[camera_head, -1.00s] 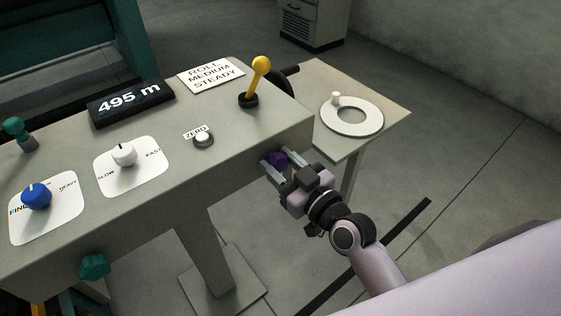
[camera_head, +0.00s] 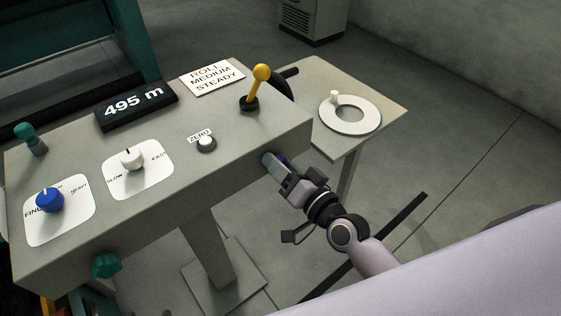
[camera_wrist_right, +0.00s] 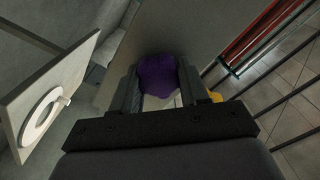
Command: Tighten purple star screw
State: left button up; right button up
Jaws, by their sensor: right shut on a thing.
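The purple star screw (camera_wrist_right: 158,76) sits on the front side of the grey console (camera_head: 150,222), near its right end. In the head view only a sliver of the screw (camera_head: 283,157) shows behind a finger. My right gripper (camera_head: 276,162) is shut on the screw, with its fingers turned so that one hides most of it. In the right wrist view the fingers (camera_wrist_right: 159,88) stand on either side of the screw. My left gripper is not in view.
A green star screw (camera_head: 105,264) is on the console front at left. The top carries a blue knob (camera_head: 49,201), a white knob (camera_head: 131,158), a zero button (camera_head: 206,144) and a yellow lever (camera_head: 259,84). A side table with a white ring (camera_head: 350,129) stands at right.

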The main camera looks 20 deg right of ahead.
jog(key=m, duration=0.6)
jog(key=shift+w+d+r, duration=0.15)
jog(key=shift+d+r, duration=0.05)
jog(key=shift+d, duration=0.05)
jog(key=shift+m, duration=0.4)
jog(key=o, duration=1)
jog(key=shift+f, duration=0.1)
jog(key=shift+o, duration=0.2)
jog(key=shift+f, duration=0.1)
jog(key=v, duration=0.7)
jog(key=shift+s, duration=0.2)
